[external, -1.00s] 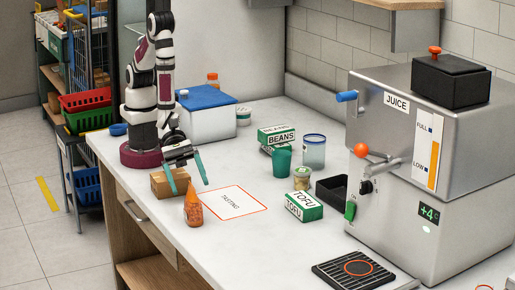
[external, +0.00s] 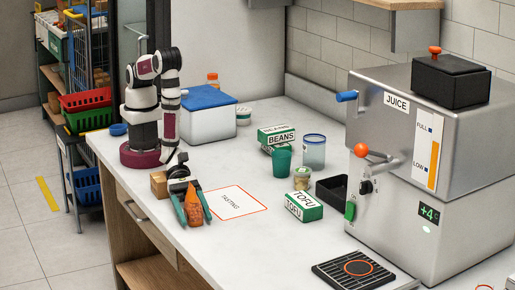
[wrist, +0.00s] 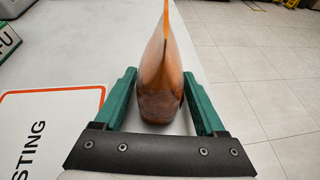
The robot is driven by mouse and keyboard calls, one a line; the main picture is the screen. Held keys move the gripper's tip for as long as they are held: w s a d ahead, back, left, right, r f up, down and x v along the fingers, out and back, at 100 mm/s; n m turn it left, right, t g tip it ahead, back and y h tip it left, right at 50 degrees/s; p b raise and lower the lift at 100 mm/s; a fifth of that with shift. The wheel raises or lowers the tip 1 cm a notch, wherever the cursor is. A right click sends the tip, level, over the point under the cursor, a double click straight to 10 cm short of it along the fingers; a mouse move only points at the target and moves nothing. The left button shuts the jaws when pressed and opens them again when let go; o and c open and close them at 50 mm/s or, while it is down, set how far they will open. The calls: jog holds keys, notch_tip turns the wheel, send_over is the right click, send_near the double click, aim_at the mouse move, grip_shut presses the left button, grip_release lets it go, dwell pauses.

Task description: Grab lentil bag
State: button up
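The orange lentil bag (external: 194,204) stands upright near the front edge of the counter. It also shows in the wrist view (wrist: 160,75), narrow side toward the camera, between my two green fingers. My gripper (external: 194,216) is low over the counter, with one finger on each side of the bag. In the wrist view my gripper (wrist: 159,76) is open, with gaps between the fingers and the bag. The bag's label is not readable.
A cardboard box (external: 159,184) stands just left of my gripper. The flat tasting card (external: 238,202) lies to the right. A tofu box (external: 304,206) and a green cup (external: 282,161) are farther right. The counter's front edge is close.

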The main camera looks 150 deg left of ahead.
grip_shut()
jog(key=shift+r, duration=0.15)
